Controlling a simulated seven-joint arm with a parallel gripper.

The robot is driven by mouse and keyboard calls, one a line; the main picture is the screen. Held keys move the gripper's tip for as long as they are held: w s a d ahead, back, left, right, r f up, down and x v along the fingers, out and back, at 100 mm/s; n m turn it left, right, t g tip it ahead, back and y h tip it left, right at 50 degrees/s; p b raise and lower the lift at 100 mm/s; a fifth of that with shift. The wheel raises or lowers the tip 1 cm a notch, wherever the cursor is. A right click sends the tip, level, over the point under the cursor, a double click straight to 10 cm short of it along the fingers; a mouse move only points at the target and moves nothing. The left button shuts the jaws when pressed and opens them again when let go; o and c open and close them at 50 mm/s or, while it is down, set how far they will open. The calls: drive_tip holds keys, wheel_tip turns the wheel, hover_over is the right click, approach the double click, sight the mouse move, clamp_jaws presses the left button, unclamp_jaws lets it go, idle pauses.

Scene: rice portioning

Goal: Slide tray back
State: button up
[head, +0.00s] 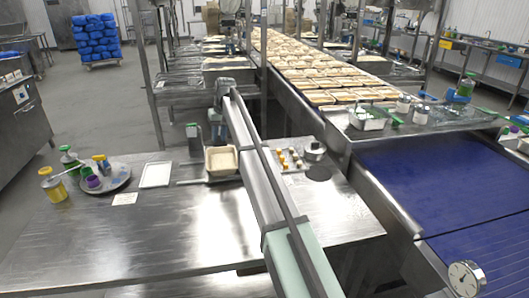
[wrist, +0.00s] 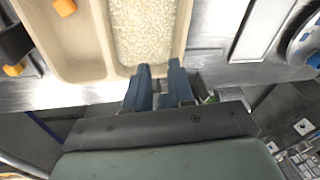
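A beige tray (head: 221,175) sits on the steel table in the head view, left of my arm. The wrist view shows a beige tray with compartments (wrist: 108,72) close up, its top cut off. One compartment holds pale rice (wrist: 143,35); the one to its left holds a small orange piece (wrist: 65,7). My gripper (wrist: 160,70) has two blue-grey fingers with a narrow gap between them. The fingertips are at the tray's near edge, below the rice compartment. I cannot tell whether they touch it.
A round plate with bottles (head: 118,180) and a white board (head: 156,174) stand left on the steel table (head: 130,240). Small yellow-capped items (head: 288,158) lie right of my arm. A blue conveyor (head: 440,180) runs at right. The table's front is clear.

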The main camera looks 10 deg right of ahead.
drive_tip(key=s+d+r+m+g+h, duration=0.1)
drive_tip(key=d+r+m+h, duration=0.2)
drive_tip(key=d, duration=1.6)
drive_tip(key=shift+y, duration=0.4)
drive_tip(key=f, duration=1.2)
drive_tip(key=shift+a+f, duration=0.2)
drive_tip(key=shift+c, duration=0.2)
clamp_jaws()
